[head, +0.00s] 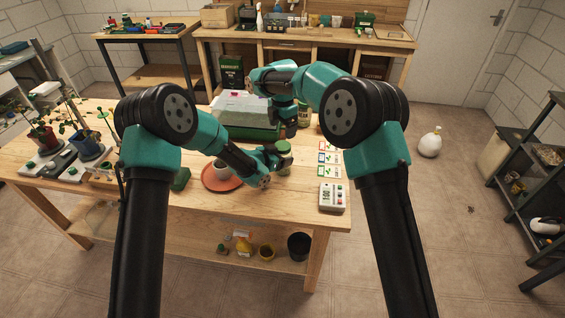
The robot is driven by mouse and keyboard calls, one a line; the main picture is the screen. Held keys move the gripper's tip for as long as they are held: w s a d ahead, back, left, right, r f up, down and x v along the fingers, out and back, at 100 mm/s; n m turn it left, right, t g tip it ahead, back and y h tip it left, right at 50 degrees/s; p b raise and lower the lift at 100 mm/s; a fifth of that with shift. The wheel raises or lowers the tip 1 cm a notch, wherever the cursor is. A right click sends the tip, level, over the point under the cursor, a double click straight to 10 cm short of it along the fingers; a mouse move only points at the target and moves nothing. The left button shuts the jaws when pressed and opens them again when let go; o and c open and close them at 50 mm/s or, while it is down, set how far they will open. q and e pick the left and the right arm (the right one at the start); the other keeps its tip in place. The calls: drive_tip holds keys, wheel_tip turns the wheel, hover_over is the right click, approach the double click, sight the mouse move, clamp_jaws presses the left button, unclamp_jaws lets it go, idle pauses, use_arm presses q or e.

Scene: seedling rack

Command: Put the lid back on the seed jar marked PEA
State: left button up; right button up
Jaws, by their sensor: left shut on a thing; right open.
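A small glass jar with a green top (284,147) stands near the right part of the wooden table. My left gripper (273,158) reaches in from the left and is shut at this jar's side. My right gripper (291,131) is open and points down just behind that jar, apart from it as far as I can tell. A second jar (304,115) stands farther back, right of my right gripper and partly hidden by my arm. The jars' markings are too small to read, so I cannot tell which says PEA. I cannot make out a separate loose lid.
A green tray with a clear cover (240,107) stands behind. Seed cards (329,158) and a white keypad device (332,197) lie right. Potted seedlings (88,146) stand far left.

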sight(282, 145)
drive_tip(key=shift+f, duration=3.9)
drive_tip(key=c, duration=0.9)
drive_tip(key=shift+m, duration=1.8)
drive_tip(key=shift+c, duration=0.2)
drive_tip(key=o, duration=1)
